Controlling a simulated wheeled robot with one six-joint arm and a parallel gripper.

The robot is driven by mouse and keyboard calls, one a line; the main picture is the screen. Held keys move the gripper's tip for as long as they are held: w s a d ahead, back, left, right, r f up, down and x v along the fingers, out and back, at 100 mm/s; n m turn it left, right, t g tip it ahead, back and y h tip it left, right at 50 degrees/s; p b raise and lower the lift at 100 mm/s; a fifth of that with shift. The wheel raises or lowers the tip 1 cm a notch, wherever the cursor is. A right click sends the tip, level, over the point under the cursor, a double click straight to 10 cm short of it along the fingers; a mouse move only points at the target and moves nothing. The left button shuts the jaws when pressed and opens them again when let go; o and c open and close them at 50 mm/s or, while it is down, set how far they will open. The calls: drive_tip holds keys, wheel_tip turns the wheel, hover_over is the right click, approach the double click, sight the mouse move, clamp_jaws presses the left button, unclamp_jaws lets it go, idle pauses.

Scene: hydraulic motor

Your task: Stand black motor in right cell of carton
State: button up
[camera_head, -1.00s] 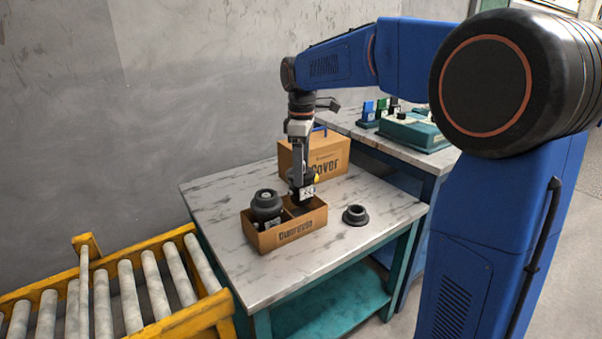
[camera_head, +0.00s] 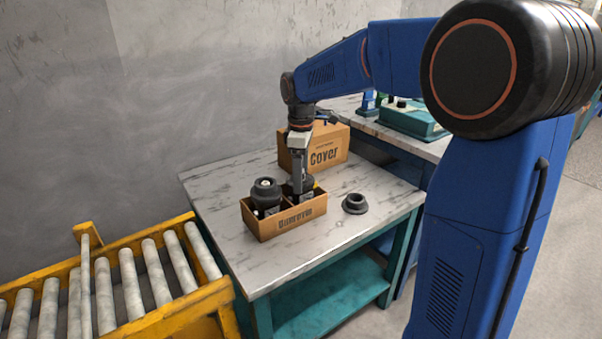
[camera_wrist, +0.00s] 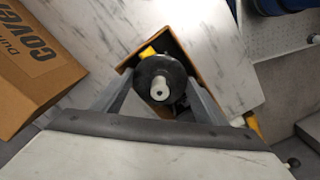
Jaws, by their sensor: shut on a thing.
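The open carton (camera_head: 287,222) stands on the marble-topped table, with two cells side by side. A dark motor (camera_head: 265,194) stands upright in its left cell. My gripper (camera_head: 299,188) points down at the right cell and is shut on the black motor (camera_head: 309,183), which looks upright with its lower part inside the cell. In the wrist view the black motor (camera_wrist: 160,78) shows from above between my two fingers, its pale shaft facing the camera. A carton wall (camera_wrist: 193,55) shows beside it. The motor's base is hidden, so I cannot tell whether it touches the carton floor.
A closed box marked "Cover" (camera_head: 327,150) stands behind the carton. A black ring-like part (camera_head: 355,203) lies on the table to the right. A yellow roller conveyor (camera_head: 130,285) is at lower left. A second table (camera_head: 385,140) stands behind.

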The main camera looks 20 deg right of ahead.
drive_tip(key=o, duration=2.1)
drive_tip(key=shift+f, duration=0.1)
wheel_tip(320, 180, up, 12)
drive_tip(key=s+d+f+m+t, duration=0.1)
drive_tip(key=s+d+m, duration=0.15)
drive_tip(key=s, duration=0.55)
drive_tip(key=s+d+f+m+t, duration=0.1)
drive_tip(key=s+d+f+m, duration=0.15)
drive_tip(key=s, duration=0.65)
drive_tip(key=s+f+m+t, duration=0.1)
drive_tip(key=s+f+m, duration=0.1)
drive_tip(key=s, duration=0.3)
drive_tip(key=s+d+f+m+t, duration=0.1)
drive_tip(key=s+f+m, duration=0.2)
drive_tip(key=s+f, duration=0.2)
drive_tip(key=s+f+m, duration=0.2)
drive_tip(key=s+f, duration=0.2)
drive_tip(key=s, duration=0.2)
drive_tip(key=shift+s+d+f+m+t, duration=0.2)
drive_tip(key=shift+d+m+t, duration=0.1)
drive_tip(key=shift+d+t, duration=0.1)
drive_tip(key=shift+r, duration=0.1)
